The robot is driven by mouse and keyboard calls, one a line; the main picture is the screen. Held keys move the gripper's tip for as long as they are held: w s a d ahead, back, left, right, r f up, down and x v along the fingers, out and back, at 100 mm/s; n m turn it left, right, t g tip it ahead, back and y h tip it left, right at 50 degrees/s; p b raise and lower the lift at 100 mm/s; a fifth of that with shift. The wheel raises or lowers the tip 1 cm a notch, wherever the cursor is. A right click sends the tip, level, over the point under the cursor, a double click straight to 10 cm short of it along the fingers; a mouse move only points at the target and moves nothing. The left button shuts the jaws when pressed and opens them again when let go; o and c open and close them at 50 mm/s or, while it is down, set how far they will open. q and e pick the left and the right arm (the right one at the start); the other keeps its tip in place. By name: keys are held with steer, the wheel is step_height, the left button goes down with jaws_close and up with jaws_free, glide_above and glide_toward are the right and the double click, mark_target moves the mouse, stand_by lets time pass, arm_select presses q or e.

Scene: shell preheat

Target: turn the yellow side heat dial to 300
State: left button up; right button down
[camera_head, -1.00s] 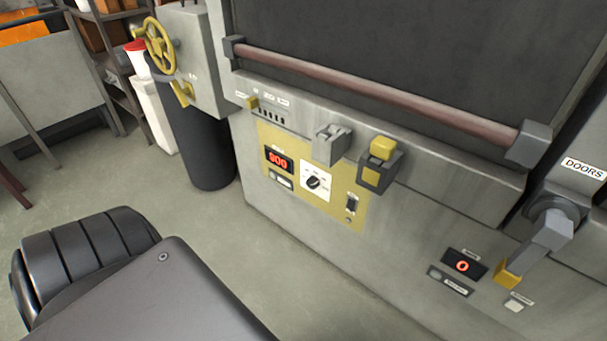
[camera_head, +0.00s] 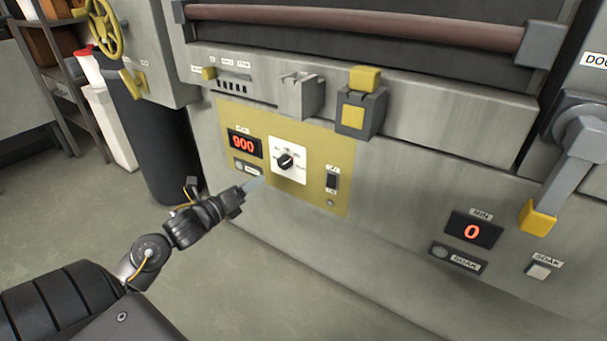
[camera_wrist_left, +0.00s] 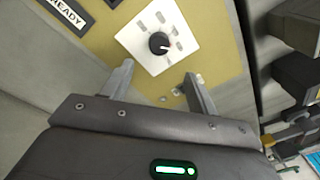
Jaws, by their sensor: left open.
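The heat dial (camera_head: 286,161) is a black knob on a white square plate, set in the yellow panel (camera_head: 318,150) on the front of the grey machine. A red display (camera_head: 244,144) left of it reads 900. In the left wrist view the dial (camera_wrist_left: 158,43) sits ahead of the fingers, with its pointer toward the right of that picture. My left gripper (camera_head: 257,183) is open and empty, below and left of the dial and apart from it. Its two fingers (camera_wrist_left: 160,85) show spread in the wrist view. My right gripper is not in view.
A rocker switch (camera_head: 332,181) is right of the dial. A latch block with a yellow top (camera_head: 362,102) juts out above the panel. A second display (camera_head: 473,231) reads 0, near a grey lever with a yellow end (camera_head: 538,217). A black cylinder (camera_head: 160,140) stands at left.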

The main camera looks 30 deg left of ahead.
mark_target(281, 164)
arm_select(q)
steer(key=w, duration=0.6)
steer(key=w+b, duration=0.1)
steer(key=w, duration=0.2)
steer(key=shift+w+d, duration=0.25)
steer(key=shift+d, duration=0.05)
steer(key=shift+w+d, duration=0.1)
steer(key=shift+w, duration=0.6)
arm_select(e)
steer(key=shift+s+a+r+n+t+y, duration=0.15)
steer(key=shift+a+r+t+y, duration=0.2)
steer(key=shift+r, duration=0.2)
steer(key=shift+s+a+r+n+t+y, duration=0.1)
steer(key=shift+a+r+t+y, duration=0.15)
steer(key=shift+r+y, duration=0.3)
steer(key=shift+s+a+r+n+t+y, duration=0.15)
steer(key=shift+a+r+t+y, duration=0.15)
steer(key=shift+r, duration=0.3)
arm_select(q)
steer(key=shift+c, duration=0.2)
